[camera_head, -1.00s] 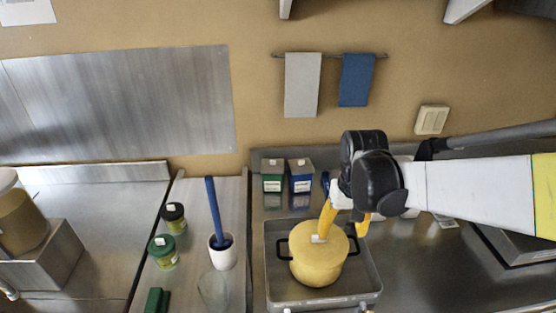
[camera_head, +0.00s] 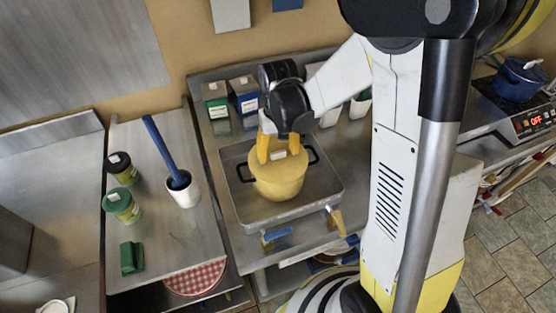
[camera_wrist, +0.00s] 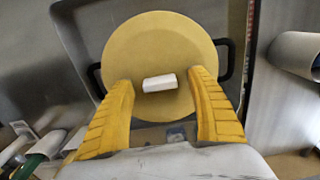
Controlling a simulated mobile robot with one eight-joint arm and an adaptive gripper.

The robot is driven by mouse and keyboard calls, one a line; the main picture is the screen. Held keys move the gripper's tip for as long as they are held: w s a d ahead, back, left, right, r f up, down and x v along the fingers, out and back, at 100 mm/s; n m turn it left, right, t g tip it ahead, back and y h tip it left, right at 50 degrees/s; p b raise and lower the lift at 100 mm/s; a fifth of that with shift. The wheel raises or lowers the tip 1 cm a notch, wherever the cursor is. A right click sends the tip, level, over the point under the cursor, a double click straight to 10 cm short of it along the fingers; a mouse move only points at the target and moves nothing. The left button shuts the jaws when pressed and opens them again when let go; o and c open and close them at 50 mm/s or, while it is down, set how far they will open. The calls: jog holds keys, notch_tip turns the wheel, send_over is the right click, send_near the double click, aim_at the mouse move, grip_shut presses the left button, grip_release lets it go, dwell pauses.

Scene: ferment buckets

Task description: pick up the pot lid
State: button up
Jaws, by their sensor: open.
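The pot lid (camera_head: 272,168) is a round yellow disc with a white block knob (camera_wrist: 159,83). It lies on a yellow pot (camera_head: 280,188) with black side handles, standing in a shallow grey metal tray (camera_head: 315,205). My gripper (camera_head: 278,153) is above the lid, its yellow fingers pointing down. In the wrist view, the fingers of my gripper (camera_wrist: 160,79) are open, one on each side of the knob, with gaps between. The lid (camera_wrist: 160,45) fills the space ahead of them. I cannot tell whether the fingertips touch the lid.
Green and blue boxes (camera_head: 230,98) stand behind the tray. On the left counter are a white cup (camera_head: 184,192) with a blue-handled tool, two green jars (camera_head: 121,187) and a green block (camera_head: 131,258). A blue pot (camera_head: 520,80) sits on a cooktop at right.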

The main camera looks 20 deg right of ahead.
jog(key=shift+f, duration=0.45)
jog(key=shift+c, duration=0.5)
jog(key=c, duration=1.3)
jog(key=shift+o, duration=0.2)
jog(key=shift+r, duration=0.1)
